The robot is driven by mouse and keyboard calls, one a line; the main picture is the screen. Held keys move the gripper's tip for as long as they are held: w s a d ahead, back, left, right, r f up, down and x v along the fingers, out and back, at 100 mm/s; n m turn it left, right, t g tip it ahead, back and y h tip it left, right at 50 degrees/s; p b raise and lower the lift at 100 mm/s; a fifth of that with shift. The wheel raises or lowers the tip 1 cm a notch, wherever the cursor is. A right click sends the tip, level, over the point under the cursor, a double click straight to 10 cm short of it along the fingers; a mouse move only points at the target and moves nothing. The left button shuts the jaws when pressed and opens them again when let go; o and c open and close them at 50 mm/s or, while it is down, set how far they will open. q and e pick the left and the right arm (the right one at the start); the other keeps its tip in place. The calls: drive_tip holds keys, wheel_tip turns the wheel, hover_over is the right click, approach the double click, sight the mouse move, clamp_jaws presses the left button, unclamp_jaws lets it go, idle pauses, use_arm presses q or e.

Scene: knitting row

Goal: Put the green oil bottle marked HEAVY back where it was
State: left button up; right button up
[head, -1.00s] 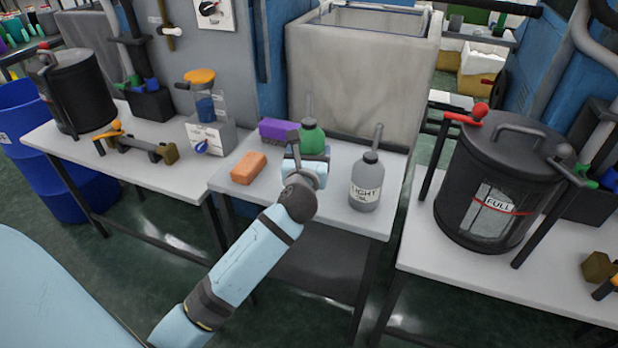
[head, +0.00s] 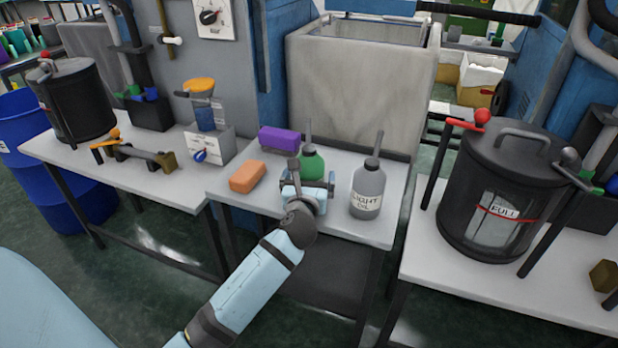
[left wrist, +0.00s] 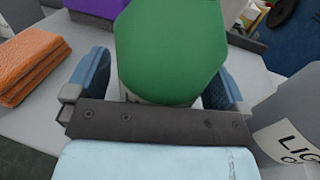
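The green oil bottle (head: 312,163), with a dark spout, stands upright on the middle table (head: 228,197), left of the grey bottle. My left gripper (head: 308,187) is low at its near side. In the left wrist view the green bottle (left wrist: 172,50) is between the two blue fingers, with a gap visible at the left finger; the fingers look open around it. Its lower body and base are mostly hidden by the gripper, and no HEAVY mark can be read. My right gripper is in neither view.
A grey LIGHT OIL bottle (head: 368,190) stands close on the right. An orange block (head: 247,177) and a purple block (head: 279,139) lie on the left and back left. A grey bin (head: 355,85) is behind. A black FULL drum (head: 508,190) stands on the right table.

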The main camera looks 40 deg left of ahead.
use_arm(q)
drive_tip(key=shift+s+r, duration=0.15)
drive_tip(key=s+d+n+h+p, duration=0.2)
drive_tip(key=s+d+n+h, duration=1.3)
drive_tip(key=s+d+n, duration=0.7)
drive_tip(key=d+n, duration=0.1)
drive_tip(key=n, duration=0.4)
drive_tip(key=shift+s+f+n, duration=0.25)
drive_tip(key=shift+s+n, duration=0.05)
drive_tip(key=shift+s, duration=0.05)
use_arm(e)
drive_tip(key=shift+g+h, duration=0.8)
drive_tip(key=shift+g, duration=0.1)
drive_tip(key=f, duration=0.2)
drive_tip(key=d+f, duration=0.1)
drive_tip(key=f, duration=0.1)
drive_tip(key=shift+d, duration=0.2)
